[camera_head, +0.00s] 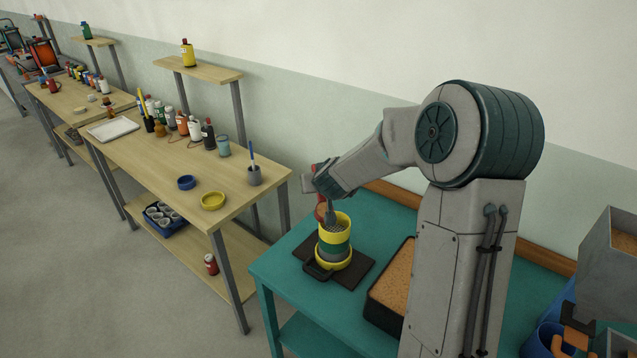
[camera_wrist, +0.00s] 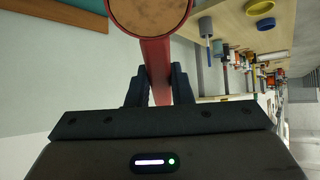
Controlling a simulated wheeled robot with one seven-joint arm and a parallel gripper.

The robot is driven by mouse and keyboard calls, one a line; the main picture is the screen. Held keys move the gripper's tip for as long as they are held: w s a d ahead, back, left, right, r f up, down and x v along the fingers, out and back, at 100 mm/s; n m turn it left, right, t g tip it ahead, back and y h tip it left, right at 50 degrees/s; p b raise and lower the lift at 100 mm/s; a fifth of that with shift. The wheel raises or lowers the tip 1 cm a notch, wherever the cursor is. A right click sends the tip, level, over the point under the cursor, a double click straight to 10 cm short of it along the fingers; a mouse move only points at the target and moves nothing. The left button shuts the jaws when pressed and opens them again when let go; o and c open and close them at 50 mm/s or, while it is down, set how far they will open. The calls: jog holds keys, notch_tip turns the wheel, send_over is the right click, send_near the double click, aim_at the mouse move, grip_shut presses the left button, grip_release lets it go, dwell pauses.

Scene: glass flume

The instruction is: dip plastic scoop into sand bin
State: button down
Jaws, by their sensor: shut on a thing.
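My gripper (camera_head: 325,196) is shut on the red handle of the plastic scoop (camera_wrist: 153,55). In the wrist view the handle stands between the two fingers (camera_wrist: 158,88), and the scoop's round red cup at the top edge holds a brown, sand-like fill. In the head view the scoop is small and partly hidden by my gripper, above or beside the yellow and green sieve stack (camera_head: 334,240). The sand bin (camera_head: 384,318), a dark tray of brown sand on the teal table, is to the right of the stack and partly hidden by my arm.
The stack stands on a dark mat (camera_head: 358,277) on the teal table (camera_head: 290,262). A grey box (camera_head: 606,252) with sand stands at the far right. A wooden bench (camera_head: 160,165) at left holds bottles, a yellow dish (camera_head: 213,201) and a grey cup (camera_head: 254,177).

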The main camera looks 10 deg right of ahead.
jog(key=s+d+f+n+y+b, duration=0.25)
jog(key=s+d+f, duration=0.2)
jog(key=d, duration=0.25)
jog(key=s+d+f+n+y+b, duration=0.1)
jog(key=s+d+f+n+b, duration=0.2)
jog(key=d+f, duration=0.4)
jog(key=s+d+f+n+g+y+b, duration=0.3)
jog(key=s+d+b, duration=0.4)
jog(key=s+d, duration=0.5)
jog(key=s+y, duration=0.1)
jog(key=s, duration=0.3)
jog(key=shift+d+f+n+b, duration=0.25)
jog(key=shift+d+n+b, duration=0.1)
jog(key=shift+d+b, duration=0.05)
jog(key=shift+w+a+r+g+h+p, duration=0.2)
jog(key=shift+r+g+h+p, duration=0.25)
jog(key=shift+p, duration=1)
jog(key=shift+w+a+r+g+h+p, duration=0.2)
jog(key=shift+r+p, duration=0.35)
jog(key=shift+p, duration=0.85)
jog(key=shift+w+a+r+g+h+p, duration=0.15)
jog(key=shift+r+g+h+p, duration=0.3)
jog(key=shift+p, duration=1)
